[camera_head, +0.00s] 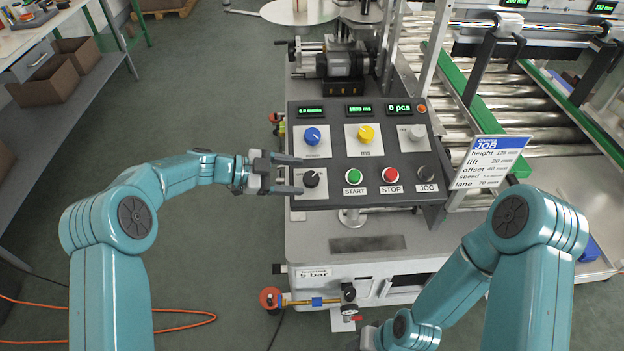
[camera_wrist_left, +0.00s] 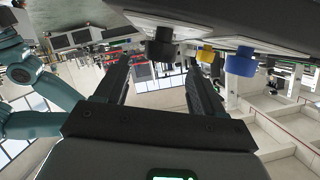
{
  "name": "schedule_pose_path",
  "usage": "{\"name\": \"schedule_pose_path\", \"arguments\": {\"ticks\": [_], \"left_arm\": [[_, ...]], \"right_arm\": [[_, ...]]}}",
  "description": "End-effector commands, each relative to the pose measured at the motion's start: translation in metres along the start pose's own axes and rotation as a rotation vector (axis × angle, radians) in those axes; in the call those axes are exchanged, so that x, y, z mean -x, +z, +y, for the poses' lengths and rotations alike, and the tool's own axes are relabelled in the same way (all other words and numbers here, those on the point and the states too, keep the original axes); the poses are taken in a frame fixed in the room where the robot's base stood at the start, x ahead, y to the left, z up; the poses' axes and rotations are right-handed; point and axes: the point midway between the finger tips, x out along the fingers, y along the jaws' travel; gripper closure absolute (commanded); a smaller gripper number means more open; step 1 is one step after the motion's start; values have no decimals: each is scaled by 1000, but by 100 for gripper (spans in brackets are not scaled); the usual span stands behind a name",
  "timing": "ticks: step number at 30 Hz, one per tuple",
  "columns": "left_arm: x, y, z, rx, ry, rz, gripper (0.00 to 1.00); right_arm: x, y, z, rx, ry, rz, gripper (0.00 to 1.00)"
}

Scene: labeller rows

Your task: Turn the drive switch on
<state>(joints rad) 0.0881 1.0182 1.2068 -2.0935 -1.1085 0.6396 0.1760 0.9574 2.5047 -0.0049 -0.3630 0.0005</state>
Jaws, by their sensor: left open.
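The dark control panel (camera_head: 335,190) stands ahead of me with knobs and buttons. No label I can read names the drive switch. A black rotary knob (camera_head: 311,179) sits on a light plate at the panel's lower left. My left gripper (camera_head: 291,175) is open, its two fingers pointing at this knob from the left, with the fingertips close to it. In the left wrist view the black knob (camera_wrist_left: 161,47) shows between and beyond the open fingers (camera_wrist_left: 160,75); contact cannot be told. My right arm (camera_head: 470,280) reaches down to the bottom edge, where its gripper is cut off.
A blue knob (camera_head: 312,136), yellow knob (camera_head: 365,133) and grey knob (camera_head: 416,133) form the row above. Green START (camera_head: 354,176), red STOP (camera_head: 390,174) and black JOG (camera_head: 426,173) buttons lie right of the black knob. A job sign (camera_head: 490,160) stands at right.

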Motion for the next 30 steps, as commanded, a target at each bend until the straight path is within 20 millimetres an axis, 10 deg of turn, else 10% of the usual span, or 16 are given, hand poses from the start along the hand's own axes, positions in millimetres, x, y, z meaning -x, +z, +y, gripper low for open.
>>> {"name": "schedule_pose_path", "arguments": {"ticks": [12, 30], "left_arm": [[87, 0, 0, -1, 0, -1, 31], [95, 0, 0, -1, 2, -1, 31]], "right_arm": [[-12, 0, 4, 0, 0, 0, 57], [-13, 0, 4, 0, 0, 0, 57]]}}
